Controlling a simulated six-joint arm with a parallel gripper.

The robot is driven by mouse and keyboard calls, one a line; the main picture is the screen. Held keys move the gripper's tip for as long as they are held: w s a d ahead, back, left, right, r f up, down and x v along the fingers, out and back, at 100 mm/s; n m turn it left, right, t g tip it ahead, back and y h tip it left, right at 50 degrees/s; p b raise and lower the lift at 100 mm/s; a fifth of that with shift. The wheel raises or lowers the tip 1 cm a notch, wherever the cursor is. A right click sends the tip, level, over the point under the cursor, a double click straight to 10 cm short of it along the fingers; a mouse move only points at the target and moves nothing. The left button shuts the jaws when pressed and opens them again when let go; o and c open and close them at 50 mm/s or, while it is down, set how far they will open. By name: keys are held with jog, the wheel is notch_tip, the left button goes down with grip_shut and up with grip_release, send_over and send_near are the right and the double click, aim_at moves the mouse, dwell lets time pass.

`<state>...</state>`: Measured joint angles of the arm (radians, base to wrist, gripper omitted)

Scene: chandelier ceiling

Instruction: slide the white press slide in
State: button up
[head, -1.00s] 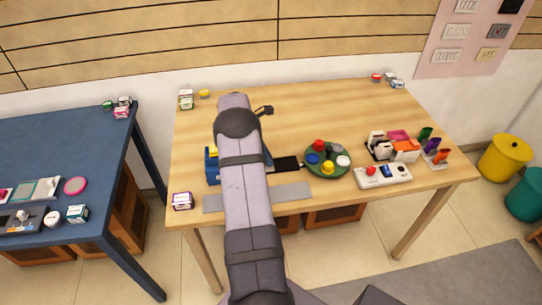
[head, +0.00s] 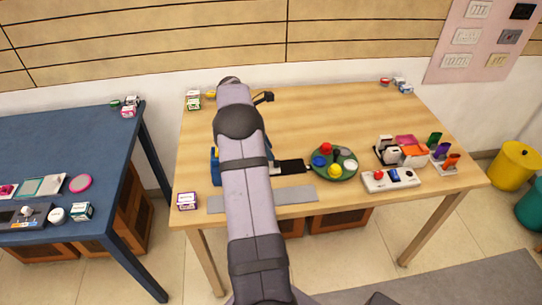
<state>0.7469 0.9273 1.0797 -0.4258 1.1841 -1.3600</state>
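I cannot make out a white press slide for certain. A blue device (head: 214,166) on the wooden table is mostly hidden behind my arm; only its left edge shows clearly. A black flat piece (head: 293,167) sticks out to the right of my arm at about the same depth. My arm reaches up the picture over the table and covers this area. My gripper cannot be made out; a small dark part shows beside the arm's far end, and I cannot tell what it is.
A grey strip (head: 295,196) lies along the front of the wooden table (head: 330,112). To the right are a green round tray (head: 334,178) with coloured pieces, a white button box (head: 391,180) and a holder group. The table's back middle is clear.

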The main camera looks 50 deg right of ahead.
jog(key=shift+v, duration=0.75)
jog(key=s+d+r+m+p, duration=0.1)
jog(key=s+d+r+m, duration=0.25)
jog(key=s+r, duration=0.55)
jog(key=a+f+m+t+y, duration=0.2)
jog(key=a+f+m+t, duration=0.2)
jog(key=a+f+m, duration=0.4)
jog(key=w+d+f+m+t+h, duration=0.1)
jog(key=w+d+m+t+h, duration=0.1)
jog(key=m, duration=0.4)
jog(key=w+d, duration=0.1)
jog(key=d, duration=0.1)
jog(key=shift+w+d+p, duration=0.3)
jog(key=shift+w+d, duration=0.05)
jog(key=shift+w, duration=0.05)
